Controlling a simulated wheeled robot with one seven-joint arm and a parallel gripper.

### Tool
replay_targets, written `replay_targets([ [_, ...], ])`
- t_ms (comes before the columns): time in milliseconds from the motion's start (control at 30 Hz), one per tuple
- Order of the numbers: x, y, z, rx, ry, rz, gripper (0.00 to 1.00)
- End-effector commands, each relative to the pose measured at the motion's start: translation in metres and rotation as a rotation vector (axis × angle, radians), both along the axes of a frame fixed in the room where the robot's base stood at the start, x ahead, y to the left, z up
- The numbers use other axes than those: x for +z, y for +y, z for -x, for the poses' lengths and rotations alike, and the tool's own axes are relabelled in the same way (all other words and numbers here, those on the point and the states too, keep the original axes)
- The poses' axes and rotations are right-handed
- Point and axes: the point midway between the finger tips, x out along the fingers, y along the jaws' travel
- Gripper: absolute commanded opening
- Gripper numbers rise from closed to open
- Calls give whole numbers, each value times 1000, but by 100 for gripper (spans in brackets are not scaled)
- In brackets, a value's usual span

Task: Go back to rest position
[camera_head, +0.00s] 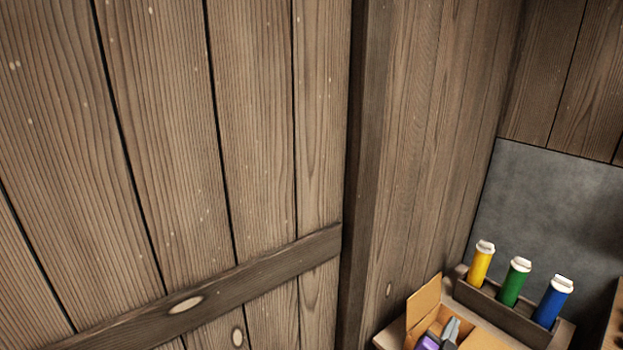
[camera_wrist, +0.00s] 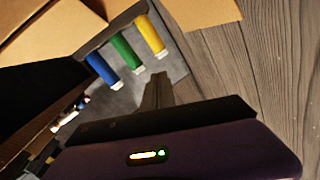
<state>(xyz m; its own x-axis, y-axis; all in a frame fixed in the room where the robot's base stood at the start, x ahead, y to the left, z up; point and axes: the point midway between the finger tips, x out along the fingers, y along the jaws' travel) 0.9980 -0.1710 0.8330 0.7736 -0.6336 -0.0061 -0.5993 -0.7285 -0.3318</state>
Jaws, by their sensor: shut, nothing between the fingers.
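My gripper (camera_head: 451,328) shows at the bottom of the head view, its purple body cut off by the lower edge. It appears over or in front of an open cardboard box (camera_head: 424,300); I cannot tell its exact height there. In the wrist view the purple gripper body fills the bottom, and the grey fingers (camera_wrist: 157,88) are together with nothing held. They point towards a yellow tube (camera_wrist: 151,35), a green tube (camera_wrist: 126,52) and a blue tube (camera_wrist: 102,70), apart from them.
The tubes stand in a wooden rack (camera_head: 487,300) before a grey panel (camera_head: 548,215). A plank wall with a diagonal brace (camera_head: 240,285) fills the left, and a wooden post (camera_head: 366,150) stands mid-picture. Small items (camera_wrist: 72,112) at the wrist view's left are unclear.

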Motion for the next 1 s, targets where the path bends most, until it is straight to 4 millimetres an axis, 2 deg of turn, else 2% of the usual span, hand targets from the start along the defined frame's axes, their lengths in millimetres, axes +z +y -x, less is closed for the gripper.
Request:
replay_targets([
  [133, 18, -7, 31, 95, -58, 87, 0],
  [367, 34, 9, 99, 258, -74, 203, 0],
  [767, 59, 70, 243, 499, 1, 313, 0],
  [1000, 84, 110, 333, 606, 73, 331, 0],
])
